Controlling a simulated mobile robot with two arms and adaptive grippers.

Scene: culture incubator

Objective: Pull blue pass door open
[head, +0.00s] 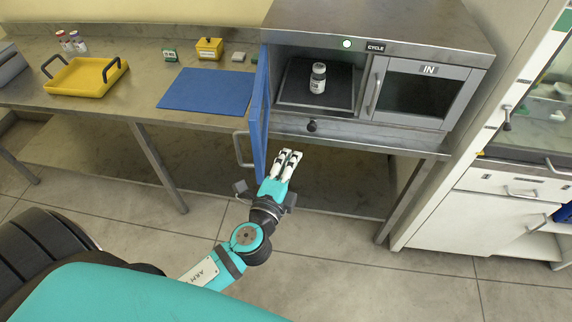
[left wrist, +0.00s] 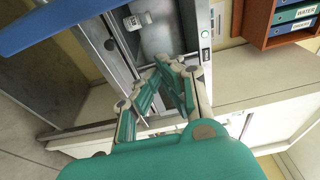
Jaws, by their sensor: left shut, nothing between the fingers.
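The blue pass door (head: 260,112) stands swung open at the left side of the steel pass box (head: 380,30), seen nearly edge-on. Its metal handle (head: 240,150) shows on its left face. In the left wrist view the blue door (left wrist: 50,24) crosses the upper left. My left gripper (head: 287,155) is just right of the door's lower edge, below the box front, shut and empty. A white vial (head: 318,78) stands on the dark tray (head: 300,98) inside the open compartment. My right gripper is not in view.
The IN door (head: 428,70) on the right of the box is shut. A blue mat (head: 206,91) and a yellow tray (head: 88,76) lie on the bench to the left. The floor below the bench is clear. A white cabinet (head: 455,210) stands at the right.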

